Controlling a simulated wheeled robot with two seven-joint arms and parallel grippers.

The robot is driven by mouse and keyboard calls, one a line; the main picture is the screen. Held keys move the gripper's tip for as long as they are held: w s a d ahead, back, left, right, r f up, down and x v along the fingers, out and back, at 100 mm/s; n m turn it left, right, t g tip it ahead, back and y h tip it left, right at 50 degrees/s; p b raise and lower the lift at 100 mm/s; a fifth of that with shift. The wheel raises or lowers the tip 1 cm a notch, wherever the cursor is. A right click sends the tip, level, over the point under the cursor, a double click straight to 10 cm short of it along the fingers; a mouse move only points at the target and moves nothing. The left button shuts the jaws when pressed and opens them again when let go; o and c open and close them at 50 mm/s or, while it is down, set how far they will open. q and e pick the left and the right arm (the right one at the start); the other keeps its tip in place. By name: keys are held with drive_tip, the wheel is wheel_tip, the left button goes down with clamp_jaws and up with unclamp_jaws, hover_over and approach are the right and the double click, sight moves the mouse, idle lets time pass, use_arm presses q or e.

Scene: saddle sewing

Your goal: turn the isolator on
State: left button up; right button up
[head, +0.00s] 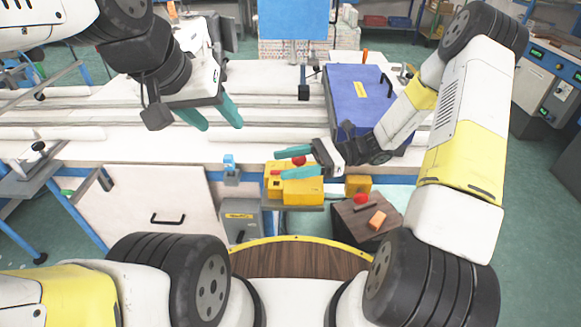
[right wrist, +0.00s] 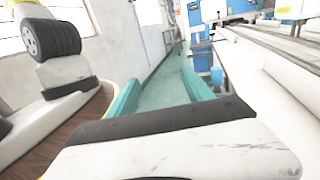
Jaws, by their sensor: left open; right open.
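A yellow box (head: 305,193) with a red knob and a red bar on top stands at the table's front edge in the head view. A grey box (head: 240,219) with a yellow label is mounted below the edge, left of it; I cannot tell which is the isolator. My right gripper (head: 280,162) is open, its teal fingers pointing left above the yellow box and partly covering it. The right wrist view shows only floor between its fingers. My left gripper (head: 222,127) is open and empty above the white table, up and left of the yellow box.
A blue case (head: 358,97) lies on the white table (head: 262,147) at the right. A brown box (head: 352,222) with a red button and an orange block stands lower right. A small blue-topped device (head: 230,171) sits on the front edge. Rails run along the table.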

drive_tip(key=s, duration=1)
drive_tip(key=shift+d+r, duration=0.25)
drive_tip(key=shift+r, duration=0.2)
